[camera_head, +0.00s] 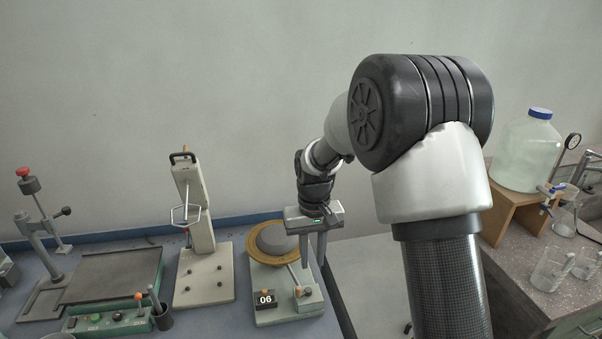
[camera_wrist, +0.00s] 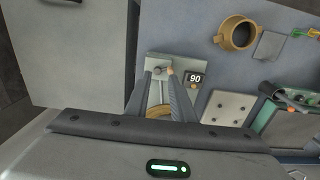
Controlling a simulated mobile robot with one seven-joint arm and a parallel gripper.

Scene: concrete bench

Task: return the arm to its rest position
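My gripper (camera_head: 313,262) hangs fingers-down over the right side of the small cream device with the brass ring (camera_head: 262,252) in the head view. Its two fingers stand apart with nothing held between them. In the wrist view, the gripper (camera_wrist: 160,82) points down at the same device, whose base (camera_wrist: 158,62) and small lever knob (camera_wrist: 170,71) show beyond the fingertips. The fingers partly hide the brass ring there. I cannot tell the exact height of the fingertips above the device. My arm is bent, with its elbow high on the right of the head view.
A cream upright press (camera_head: 198,245) stands left of the device, with a flat plate (camera_head: 112,275) and green control box (camera_head: 108,319) farther left. The bench's right edge is close to my gripper.

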